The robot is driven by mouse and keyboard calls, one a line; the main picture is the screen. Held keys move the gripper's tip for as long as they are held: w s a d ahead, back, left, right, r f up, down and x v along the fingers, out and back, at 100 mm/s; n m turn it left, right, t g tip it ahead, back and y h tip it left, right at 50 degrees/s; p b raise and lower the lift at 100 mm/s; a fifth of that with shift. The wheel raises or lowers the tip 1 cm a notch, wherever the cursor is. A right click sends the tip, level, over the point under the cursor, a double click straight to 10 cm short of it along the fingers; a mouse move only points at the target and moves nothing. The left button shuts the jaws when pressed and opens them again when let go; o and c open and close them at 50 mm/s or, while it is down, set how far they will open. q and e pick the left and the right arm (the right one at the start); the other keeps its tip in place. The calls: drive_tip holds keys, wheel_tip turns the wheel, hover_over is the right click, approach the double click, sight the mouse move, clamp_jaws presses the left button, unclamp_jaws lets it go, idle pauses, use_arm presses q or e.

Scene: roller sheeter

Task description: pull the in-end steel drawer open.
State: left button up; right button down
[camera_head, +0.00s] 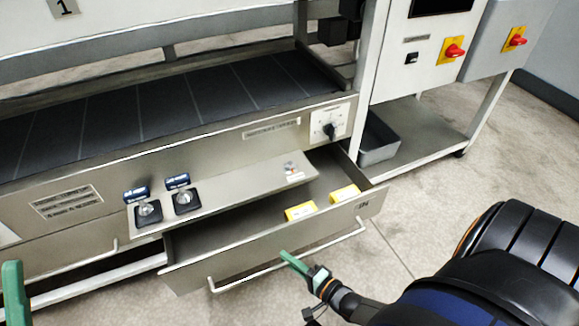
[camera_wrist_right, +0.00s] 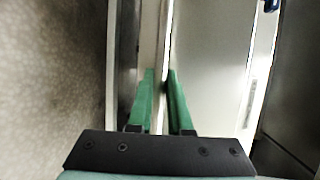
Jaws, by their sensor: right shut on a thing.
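The in-end steel drawer (camera_head: 270,240) stands pulled out from under the machine's front, with part of its inside showing. Its long bar handle (camera_head: 240,279) runs along the drawer front. My right gripper (camera_head: 286,257) is at this handle, and in the right wrist view its green fingers (camera_wrist_right: 160,76) are shut on the handle bar, which runs between them. Two yellow boxes (camera_head: 300,211) (camera_head: 344,193) lie inside the drawer. A green part of my left gripper (camera_head: 14,290) shows at the lower left edge; its jaws cannot be made out.
Another drawer (camera_head: 60,250) with a bar handle is to the left. A grey bin (camera_head: 378,140) stands on the low shelf at right. The floor (camera_head: 420,220) in front is clear.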

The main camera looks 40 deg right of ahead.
drive_tip(key=c, duration=0.8)
unclamp_jaws()
drive_tip(key=shift+c, duration=0.2)
use_arm(q)
drive_tip(key=shift+r, duration=0.1)
use_arm(e)
drive_tip(key=shift+s, duration=0.1)
